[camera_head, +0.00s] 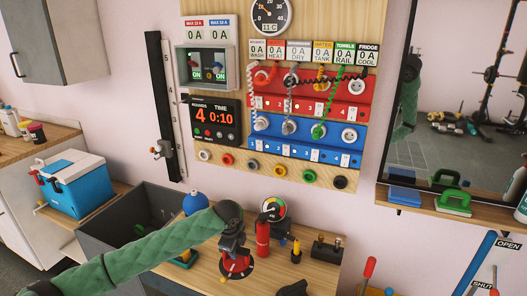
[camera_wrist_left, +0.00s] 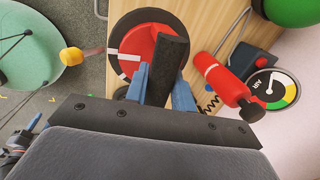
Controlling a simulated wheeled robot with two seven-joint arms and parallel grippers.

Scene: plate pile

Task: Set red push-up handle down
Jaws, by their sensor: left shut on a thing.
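My left gripper (camera_head: 234,250) is over the wooden worktop in the head view, pointing down. In the left wrist view its two blue fingers (camera_wrist_left: 162,88) are closed on the black grip of the red push-up handle (camera_wrist_left: 137,45). The handle has a round red base with a black rim and white marks. In the head view its red base (camera_head: 237,268) shows just below the gripper, partly covered by it. I cannot tell whether the base touches the worktop.
A red cylinder (camera_head: 263,236) and a round gauge (camera_head: 273,209) stand close to the gripper's right. A yellow-and-black piece (camera_head: 296,251) and a dark metal block (camera_head: 326,249) stand farther right. A grey bin (camera_head: 110,228) is to the left. A green handled block (camera_head: 454,202) sits on the right shelf.

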